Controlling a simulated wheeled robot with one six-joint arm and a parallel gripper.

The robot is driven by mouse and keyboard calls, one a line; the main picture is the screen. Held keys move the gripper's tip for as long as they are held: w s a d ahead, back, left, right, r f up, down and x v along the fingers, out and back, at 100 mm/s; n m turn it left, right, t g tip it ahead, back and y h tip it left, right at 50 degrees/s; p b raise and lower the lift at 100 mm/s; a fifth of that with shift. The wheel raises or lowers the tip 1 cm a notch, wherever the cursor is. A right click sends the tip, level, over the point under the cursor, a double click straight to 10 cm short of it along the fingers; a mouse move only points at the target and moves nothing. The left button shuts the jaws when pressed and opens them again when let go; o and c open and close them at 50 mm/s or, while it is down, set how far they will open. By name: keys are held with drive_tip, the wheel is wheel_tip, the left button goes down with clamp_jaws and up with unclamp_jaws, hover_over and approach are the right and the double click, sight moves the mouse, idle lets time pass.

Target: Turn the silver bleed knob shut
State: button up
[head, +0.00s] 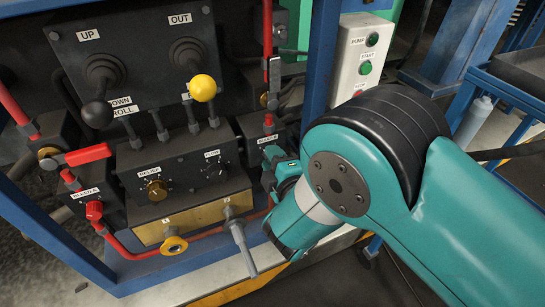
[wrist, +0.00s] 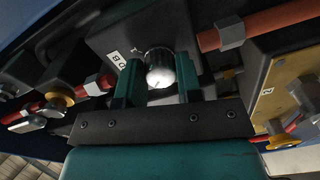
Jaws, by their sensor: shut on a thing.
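The silver bleed knob (wrist: 160,70) is a round, bright knob on a dark block, in the upper middle of the wrist view. My gripper (wrist: 159,80) has its two teal fingers on either side of the knob, shut on it. A partly readable white label (wrist: 114,60) is beside the knob on the block. In the head view my gripper (head: 272,162) reaches the right-hand block, below a bleed label (head: 268,138). There the silver knob is hidden behind my gripper and arm.
Left of my gripper are the relief knob (head: 157,190), the flow knob (head: 213,163) and a grey lever (head: 239,243). A red bleed knob (head: 94,210) is at the far left. A red pipe (wrist: 252,31) passes near the fingers. A blue post (head: 322,60) stands behind my arm.

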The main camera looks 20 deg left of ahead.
idle(0.3)
drive_tip(key=o, duration=0.9)
drive_tip(key=shift+o, duration=0.2)
